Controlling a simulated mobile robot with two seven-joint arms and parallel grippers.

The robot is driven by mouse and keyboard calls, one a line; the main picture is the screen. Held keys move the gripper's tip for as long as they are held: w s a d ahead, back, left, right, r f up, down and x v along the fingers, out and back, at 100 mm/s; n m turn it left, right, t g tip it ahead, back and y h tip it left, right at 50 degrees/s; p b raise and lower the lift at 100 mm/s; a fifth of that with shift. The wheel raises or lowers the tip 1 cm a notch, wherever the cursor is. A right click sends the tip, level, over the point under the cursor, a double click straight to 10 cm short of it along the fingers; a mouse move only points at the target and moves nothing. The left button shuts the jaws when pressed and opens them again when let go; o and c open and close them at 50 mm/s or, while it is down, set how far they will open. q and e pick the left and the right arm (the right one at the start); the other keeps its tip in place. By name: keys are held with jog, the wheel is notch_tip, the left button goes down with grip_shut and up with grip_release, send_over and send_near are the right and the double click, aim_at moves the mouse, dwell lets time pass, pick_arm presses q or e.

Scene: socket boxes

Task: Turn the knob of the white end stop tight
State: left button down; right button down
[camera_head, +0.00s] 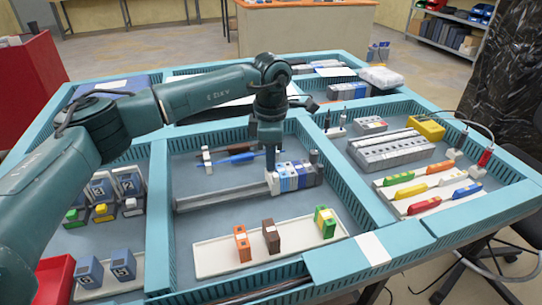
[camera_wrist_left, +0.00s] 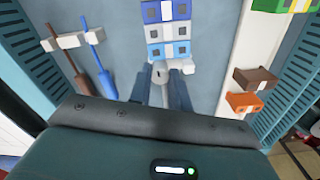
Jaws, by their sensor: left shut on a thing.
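The white end stop (camera_head: 271,183) sits on the grey rail (camera_head: 225,197) at the left end of a row of terminal blocks (camera_head: 295,175). In the left wrist view the end stop (camera_wrist_left: 167,72) lies below the blue and white blocks (camera_wrist_left: 167,30). My left gripper (camera_head: 270,165) points straight down over the end stop. In the left wrist view its fingertips (camera_wrist_left: 161,78) stand on both sides of the small pale knob (camera_wrist_left: 158,73) and are shut on it. The knob's turn angle cannot be told. My right gripper is in neither view.
Blue and dark screwdrivers (camera_head: 233,158) lie behind the rail in white holders. A white tray (camera_head: 220,255) with orange, brown and green-yellow blocks stands in front. Teal walls (camera_head: 160,215) divide the table. Bare floor lies between rail and tray.

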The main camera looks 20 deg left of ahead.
pick_arm(q)
jog(key=shift+r+m, duration=0.1)
jog(key=shift+m, duration=0.6)
jog(key=c, duration=1.6)
grip_release()
jog(key=shift+o, duration=0.2)
notch_tip(320, 180, up, 13)
